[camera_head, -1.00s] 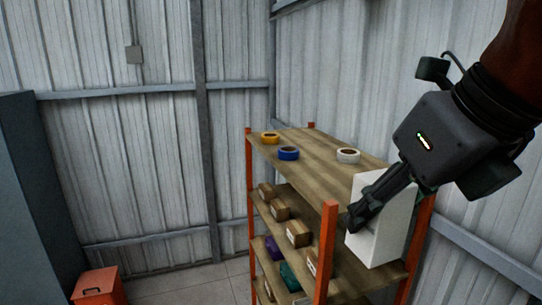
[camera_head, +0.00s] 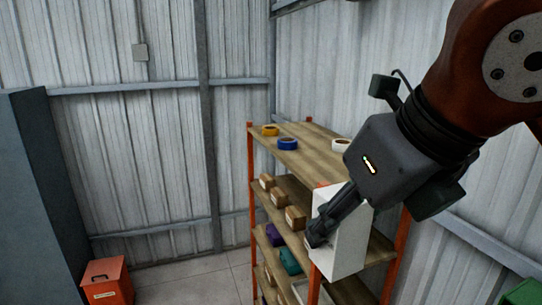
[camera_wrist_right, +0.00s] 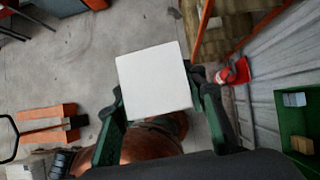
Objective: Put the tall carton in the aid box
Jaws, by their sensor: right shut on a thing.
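The tall carton is a plain white upright block (camera_head: 345,240). It is held in front of the near end of the shelf rack. My right gripper (camera_head: 322,228) comes in from the upper right and is shut on the carton. In the right wrist view the carton's white face (camera_wrist_right: 153,80) sits between the two dark fingers. No container is clearly marked as the aid box. A green open box (camera_wrist_right: 297,125) with small packages in it shows at the right of the wrist view, and a green corner (camera_head: 522,292) shows at the head view's lower right. My left gripper is not in view.
The shelf rack has orange posts (camera_head: 250,180) and wooden boards (camera_head: 315,150). It carries tape rolls (camera_head: 288,143), brown cartons (camera_head: 295,217) and coloured packs (camera_head: 289,262). A red-orange box (camera_head: 106,282) stands on the floor at left. Corrugated walls enclose the corner.

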